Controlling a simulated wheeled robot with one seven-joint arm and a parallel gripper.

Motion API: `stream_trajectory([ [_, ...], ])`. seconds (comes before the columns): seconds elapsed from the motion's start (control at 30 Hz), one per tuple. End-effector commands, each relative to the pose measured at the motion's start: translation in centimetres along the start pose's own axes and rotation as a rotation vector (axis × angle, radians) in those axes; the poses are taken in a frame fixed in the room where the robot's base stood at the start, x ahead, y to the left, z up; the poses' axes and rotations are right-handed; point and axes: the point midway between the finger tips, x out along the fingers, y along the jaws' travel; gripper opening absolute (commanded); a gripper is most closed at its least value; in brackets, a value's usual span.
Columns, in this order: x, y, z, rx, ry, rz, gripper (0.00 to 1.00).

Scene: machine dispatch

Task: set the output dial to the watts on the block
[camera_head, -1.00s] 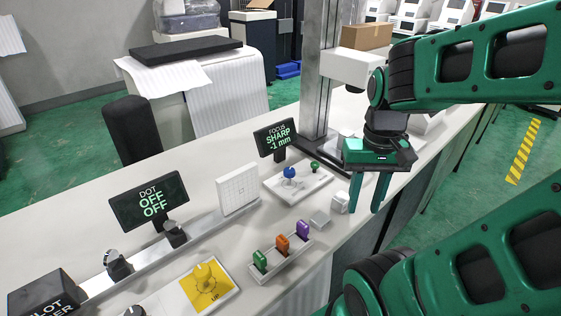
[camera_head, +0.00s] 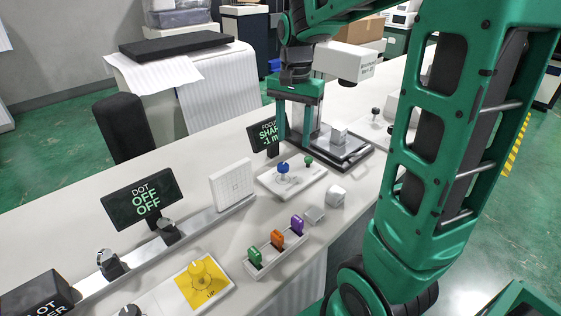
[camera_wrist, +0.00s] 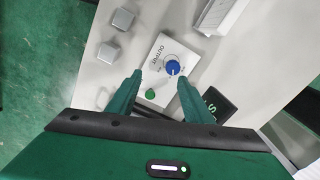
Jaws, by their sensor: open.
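The output dial is a blue knob (camera_head: 283,168) on a white plate (camera_head: 306,187) that also carries a small green knob (camera_head: 308,160). In the wrist view the plate reads OUTPUT, and the blue knob (camera_wrist: 173,67) lies ahead, between the lines of my fingers. My gripper (camera_head: 294,140) is open and empty, above and behind the plate in the head view; it also shows in the wrist view (camera_wrist: 160,80). Light grey blocks stand beside the plate (camera_head: 336,196) (camera_head: 315,214) and on a dark-edged stage (camera_head: 338,134). I cannot read any watts on them.
A FOCUS display (camera_head: 262,136) stands behind the plate, partly hidden by my gripper. A white gridded panel (camera_head: 232,186) and a DOT OFF display (camera_head: 145,200) stand to the left. A rack with green, orange and purple pieces (camera_head: 277,250) and a yellow UP plate (camera_head: 203,283) are in front.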

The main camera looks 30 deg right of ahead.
Motion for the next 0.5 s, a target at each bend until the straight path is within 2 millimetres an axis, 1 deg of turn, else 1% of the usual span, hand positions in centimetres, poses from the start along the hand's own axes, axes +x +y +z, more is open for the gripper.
stream_trajectory([
  [0.03, 0.1, -1.3, -0.3, 0.017, -0.001, 0.001, 0.46],
  [0.1, 0.2, -2.5, -0.6, 0.043, -0.001, 0.000, 0.46],
  [0.2, 0.4, -3.3, -0.8, 0.061, -0.001, 0.000, 0.46],
  [0.27, 0.7, -3.5, -0.8, 0.066, -0.002, 0.001, 0.46],
  [0.37, 1.7, -3.4, -0.8, 0.067, -0.003, 0.001, 0.46],
  [0.5, 4.1, -3.3, -0.8, 0.067, -0.004, 0.003, 0.46],
])
